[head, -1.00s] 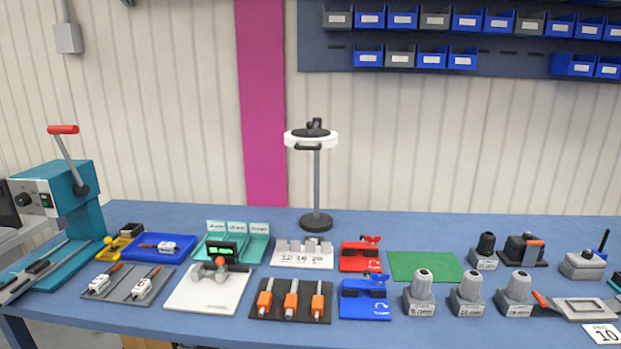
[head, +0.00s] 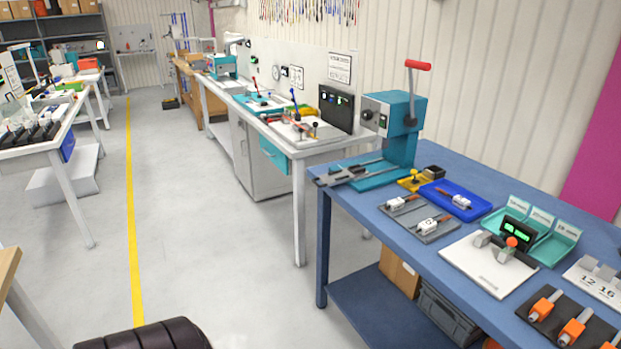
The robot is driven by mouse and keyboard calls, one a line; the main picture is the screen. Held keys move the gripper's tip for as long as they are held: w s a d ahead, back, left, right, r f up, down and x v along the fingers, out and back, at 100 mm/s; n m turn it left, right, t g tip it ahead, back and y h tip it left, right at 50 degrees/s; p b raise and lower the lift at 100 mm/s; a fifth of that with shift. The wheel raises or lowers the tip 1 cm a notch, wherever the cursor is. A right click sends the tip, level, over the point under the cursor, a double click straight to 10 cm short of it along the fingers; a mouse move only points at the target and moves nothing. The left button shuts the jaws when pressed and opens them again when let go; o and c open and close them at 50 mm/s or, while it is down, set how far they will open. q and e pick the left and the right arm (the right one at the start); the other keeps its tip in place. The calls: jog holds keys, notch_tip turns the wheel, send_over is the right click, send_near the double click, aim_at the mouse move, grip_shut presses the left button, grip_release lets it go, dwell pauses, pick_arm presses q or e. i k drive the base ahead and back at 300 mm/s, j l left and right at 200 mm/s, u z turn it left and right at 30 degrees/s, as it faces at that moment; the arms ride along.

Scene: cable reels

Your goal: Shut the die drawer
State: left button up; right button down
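A teal drawer (head: 274,153) shows at the front of the white bench in the middle of the head view. It appears to stick out from under the bench top, above and beside a grey cabinet (head: 258,170). I cannot read any label that marks it as the die drawer. Neither of my grippers is in view.
A blue bench (head: 400,235) stands at the right with a teal lever press (head: 402,125), a blue tray (head: 478,208) and several fixtures. Open grey floor (head: 200,250) with a yellow line (head: 130,200) lies left of the benches. Another white table (head: 45,145) stands at far left.

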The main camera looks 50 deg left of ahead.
aim_at(332, 179)
jog(key=u, duration=1.6)
